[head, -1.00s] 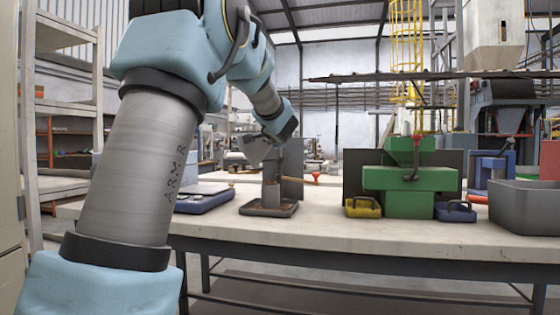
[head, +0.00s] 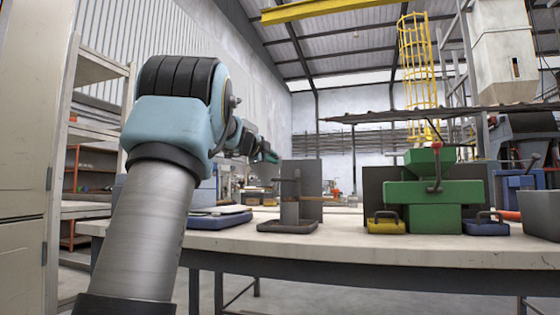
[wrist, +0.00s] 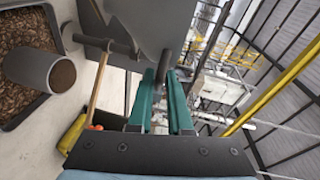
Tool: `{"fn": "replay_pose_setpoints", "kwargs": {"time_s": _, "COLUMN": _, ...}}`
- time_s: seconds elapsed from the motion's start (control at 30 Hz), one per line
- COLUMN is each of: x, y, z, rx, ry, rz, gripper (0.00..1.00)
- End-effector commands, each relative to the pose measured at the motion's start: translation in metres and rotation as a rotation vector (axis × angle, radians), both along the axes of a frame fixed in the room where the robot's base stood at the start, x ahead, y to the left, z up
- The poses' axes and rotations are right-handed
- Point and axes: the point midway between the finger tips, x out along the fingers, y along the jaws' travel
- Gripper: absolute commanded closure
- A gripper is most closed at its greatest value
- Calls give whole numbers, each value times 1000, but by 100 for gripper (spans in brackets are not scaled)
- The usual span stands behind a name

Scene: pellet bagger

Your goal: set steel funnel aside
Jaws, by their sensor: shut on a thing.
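My gripper (wrist: 168,78) is shut on a short dark handle of the steel funnel (wrist: 148,22). The funnel is a smooth grey sheet-metal shape at the top of the wrist view, partly cut off by the picture edge. In the head view my gripper (head: 268,156) is small and far out, beside the upright grey panel; the funnel cannot be made out there. A grey cylinder (head: 290,212) stands in a dark tray (head: 288,227) on the bench. In the wrist view the cylinder (wrist: 32,68) holds brown pellets, and the tray (wrist: 58,30) holds more.
A grey upright panel (head: 309,176) stands at the tray. To its right are a yellow block (head: 386,226), a green machine (head: 433,195), a blue block (head: 485,226) and a grey bin (head: 541,212). A wooden-handled tool (wrist: 98,85) lies near the panel.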

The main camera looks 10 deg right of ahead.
Motion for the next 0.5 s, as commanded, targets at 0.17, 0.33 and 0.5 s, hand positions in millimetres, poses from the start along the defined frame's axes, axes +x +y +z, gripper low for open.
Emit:
{"fn": "replay_pose_setpoints", "kwargs": {"time_s": 0.17, "x": 19, "y": 17, "z": -3, "rx": 8, "ry": 17, "rz": -124, "gripper": 100}}
{"fn": "replay_pose_setpoints", "kwargs": {"time_s": 0.33, "x": 32, "y": 25, "z": -1, "rx": 7, "ry": 17, "rz": -226, "gripper": 100}}
{"fn": "replay_pose_setpoints", "kwargs": {"time_s": 0.5, "x": 44, "y": 31, "z": 1, "rx": 6, "ry": 14, "rz": -322, "gripper": 100}}
